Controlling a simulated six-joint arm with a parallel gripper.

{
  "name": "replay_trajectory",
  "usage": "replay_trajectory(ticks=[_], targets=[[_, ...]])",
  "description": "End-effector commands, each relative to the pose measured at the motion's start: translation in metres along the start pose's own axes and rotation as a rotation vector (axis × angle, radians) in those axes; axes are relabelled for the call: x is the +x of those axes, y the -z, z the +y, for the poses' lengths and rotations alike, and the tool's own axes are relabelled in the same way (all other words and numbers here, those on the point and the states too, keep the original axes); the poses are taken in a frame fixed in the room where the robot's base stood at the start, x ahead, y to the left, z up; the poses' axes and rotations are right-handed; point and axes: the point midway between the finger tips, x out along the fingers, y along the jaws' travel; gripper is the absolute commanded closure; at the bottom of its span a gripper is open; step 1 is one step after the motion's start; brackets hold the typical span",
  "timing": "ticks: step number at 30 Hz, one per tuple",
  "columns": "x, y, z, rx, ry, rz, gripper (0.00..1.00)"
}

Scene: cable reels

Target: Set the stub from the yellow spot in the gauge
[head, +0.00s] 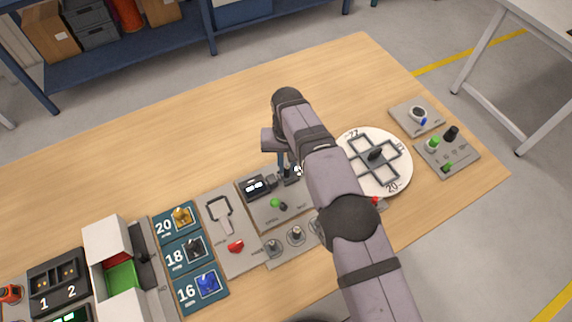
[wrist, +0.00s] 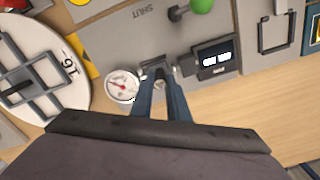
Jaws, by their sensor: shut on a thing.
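My gripper (head: 287,172) points down at the far edge of a grey panel (head: 268,212). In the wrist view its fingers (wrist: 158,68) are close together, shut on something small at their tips. I take it for the stub, but the fingers hide nearly all of it. The gauge, a dark box with a lit display (head: 256,186), stands just left of the fingers; its display (wrist: 214,57) is right of them in the wrist view. The tips are at a dark fitting beside the box; I cannot tell whether the stub is seated. A yellow patch (wrist: 92,66) shows beyond the dial.
A round dial (wrist: 122,86) is close beside the fingers. A green-knobbed lever (head: 276,203) stands on the panel. A white disc (head: 400,178) with dark frames lies to the right. Numbered blue plates (head: 172,225) lie left. The table's far side is clear.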

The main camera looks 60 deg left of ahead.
Motion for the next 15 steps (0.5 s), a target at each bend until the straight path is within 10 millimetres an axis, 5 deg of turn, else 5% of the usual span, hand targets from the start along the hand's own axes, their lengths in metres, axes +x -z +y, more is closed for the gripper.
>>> replay_trajectory(ticks=[10, 11, 12, 15], targets=[[-0.0004, 0.003, 0.0046, 0.001, -0.003, 0.005, 1.0], [-0.0004, 0.003, 0.0048, 0.001, -0.003, 0.005, 0.78], [-0.0004, 0.0029, 0.0047, 0.001, -0.003, 0.005, 0.69], [-0.0003, 0.0026, 0.0041, 0.0, -0.003, 0.004, 0.63]])
